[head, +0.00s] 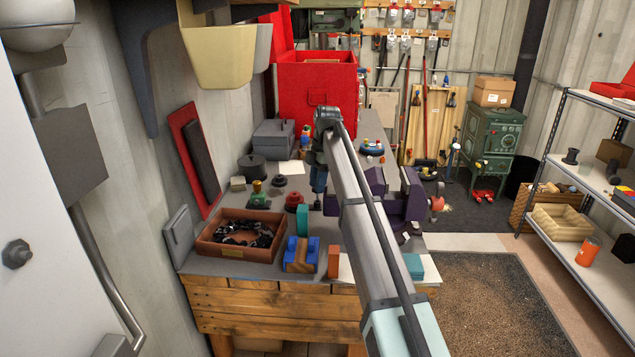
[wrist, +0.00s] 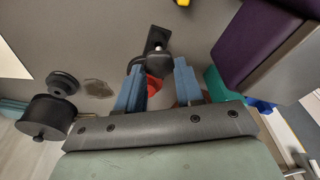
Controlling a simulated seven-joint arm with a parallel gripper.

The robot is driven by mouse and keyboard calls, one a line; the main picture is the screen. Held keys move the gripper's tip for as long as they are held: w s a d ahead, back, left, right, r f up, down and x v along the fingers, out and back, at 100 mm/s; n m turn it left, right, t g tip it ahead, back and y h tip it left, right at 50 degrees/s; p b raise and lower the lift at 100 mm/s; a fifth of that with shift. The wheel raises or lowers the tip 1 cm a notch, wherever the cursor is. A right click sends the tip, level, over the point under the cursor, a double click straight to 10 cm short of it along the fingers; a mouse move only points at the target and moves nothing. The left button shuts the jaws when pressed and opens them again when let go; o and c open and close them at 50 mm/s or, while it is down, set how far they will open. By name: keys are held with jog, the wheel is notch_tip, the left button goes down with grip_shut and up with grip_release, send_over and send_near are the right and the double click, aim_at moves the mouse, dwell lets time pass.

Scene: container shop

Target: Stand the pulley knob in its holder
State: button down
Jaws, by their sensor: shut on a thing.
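My gripper (wrist: 158,66) has its two blue fingers closed around a dark, rounded knob-like piece (wrist: 156,53), which I take to be the pulley knob. In the head view my gripper (head: 319,187) points down over the workbench, and the held piece is too small to make out there. A black flat-ended part (wrist: 157,36) shows just beyond the held piece; I cannot tell whether they are joined. A red piece (wrist: 154,86) shows between the fingers, behind the knob. I cannot tell which thing is the holder; a blue block with a wooden groove (head: 300,258) stands near the bench's front.
Left of my gripper are a red stacked piece (head: 294,202) and a brown tray (head: 213,247) of black parts. A purple machine (head: 398,203) stands close on the right. Teal (head: 303,219) and orange (head: 333,262) blocks stand nearby. A red chest (head: 312,92) is behind.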

jog(key=shift+f, duration=0.9)
dwell(1.1)
jog(key=c, duration=0.6)
grip_release()
jog(key=shift+c, duration=0.2)
jog(key=shift+r, duration=0.1)
jog(key=shift+r, duration=3.4)
